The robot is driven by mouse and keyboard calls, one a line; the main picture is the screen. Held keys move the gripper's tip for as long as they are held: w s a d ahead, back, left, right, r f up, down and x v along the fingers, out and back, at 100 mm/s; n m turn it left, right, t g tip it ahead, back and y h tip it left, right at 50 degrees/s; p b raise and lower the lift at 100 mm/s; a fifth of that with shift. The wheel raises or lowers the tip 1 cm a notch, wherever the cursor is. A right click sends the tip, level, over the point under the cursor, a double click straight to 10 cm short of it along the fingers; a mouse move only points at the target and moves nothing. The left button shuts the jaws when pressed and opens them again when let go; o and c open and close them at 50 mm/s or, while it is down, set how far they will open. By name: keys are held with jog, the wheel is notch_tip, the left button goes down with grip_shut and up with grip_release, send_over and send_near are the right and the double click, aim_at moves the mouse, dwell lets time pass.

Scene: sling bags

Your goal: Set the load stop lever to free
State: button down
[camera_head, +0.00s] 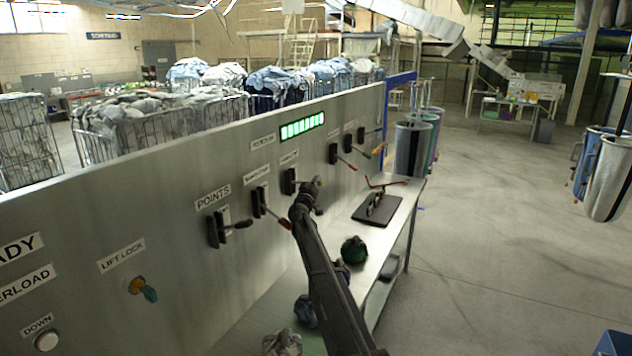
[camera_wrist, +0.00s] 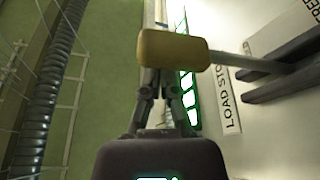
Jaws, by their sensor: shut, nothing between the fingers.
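The load stop lever shows in the wrist view, with a yellow knob (camera_wrist: 175,50) on a grey rod that runs right to a dark slotted mount. The label beside it reads "LOAD STO", cut off, and part of "FREE" shows at the top right. My gripper (camera_wrist: 163,85) is shut and empty, its fingertips right at the knob's lower edge; I cannot tell whether they touch it. In the head view my gripper (camera_head: 307,196) is up against the panel, by the lever whose dark mount (camera_head: 290,181) is third from the left. It partly hides that lever.
The grey panel (camera_head: 180,200) carries neighbouring levers close on both sides, including the points lever (camera_head: 216,229) and a red-handled one (camera_head: 335,154). A bench (camera_head: 400,212) with a dark tray and a green ball-like object stands below.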

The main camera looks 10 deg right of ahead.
jog(key=shift+r, duration=0.15)
jog(key=s+a, duration=0.5)
jog(key=s, duration=0.2)
jog(key=shift+s+a+r+p, duration=0.2)
jog(key=shift+s+a+p, duration=0.05)
jog(key=shift+a+p, duration=0.1)
dwell(0.8)
dwell(0.4)
